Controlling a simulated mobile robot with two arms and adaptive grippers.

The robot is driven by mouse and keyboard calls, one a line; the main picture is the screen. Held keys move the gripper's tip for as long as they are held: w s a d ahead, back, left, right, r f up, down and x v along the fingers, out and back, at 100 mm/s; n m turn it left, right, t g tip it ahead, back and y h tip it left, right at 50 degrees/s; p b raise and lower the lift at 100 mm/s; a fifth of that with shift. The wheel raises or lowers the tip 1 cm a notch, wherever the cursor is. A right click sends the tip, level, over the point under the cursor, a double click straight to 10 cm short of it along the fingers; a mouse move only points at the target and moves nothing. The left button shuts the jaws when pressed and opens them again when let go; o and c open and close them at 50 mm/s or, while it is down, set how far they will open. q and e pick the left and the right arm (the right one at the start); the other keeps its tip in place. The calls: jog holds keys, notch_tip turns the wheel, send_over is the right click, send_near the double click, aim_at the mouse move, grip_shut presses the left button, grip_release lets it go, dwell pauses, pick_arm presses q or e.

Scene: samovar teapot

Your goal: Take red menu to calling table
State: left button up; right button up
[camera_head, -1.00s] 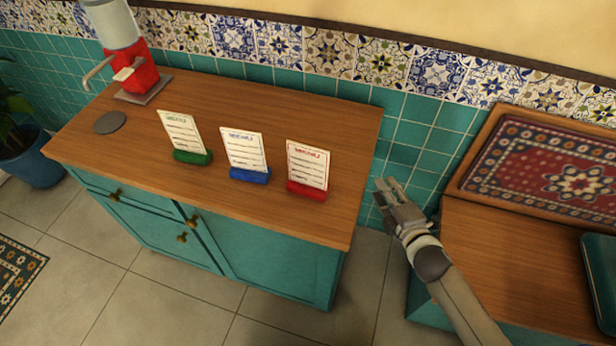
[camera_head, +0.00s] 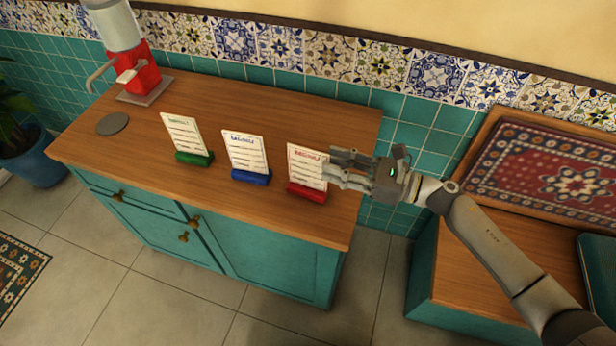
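The red menu (camera_head: 306,174) is a white card with red heading in a red base, upright at the right end of the wooden counter top (camera_head: 240,216). My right gripper (camera_head: 332,168) reaches in from the right with its fingers spread apart at the card's right edge. The fingertips overlap that edge in the picture; I cannot tell whether they touch it. The green menu (camera_head: 186,138) and the blue menu (camera_head: 246,158) stand in a row to its left. My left gripper is not in view. No calling table can be made out for certain.
A red dispenser (camera_head: 134,74) stands at the counter's back left beside a grey disc (camera_head: 112,124). A bench with a patterned red cushion (camera_head: 556,172) is at the right. A potted plant (camera_head: 34,158) is at far left. The counter's front is clear.

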aim_at(288, 149)
jog(key=p+x, duration=0.3)
jog(key=x, duration=0.4)
jog(key=shift+r, duration=0.2)
jog(key=shift+d, duration=0.1)
grip_shut()
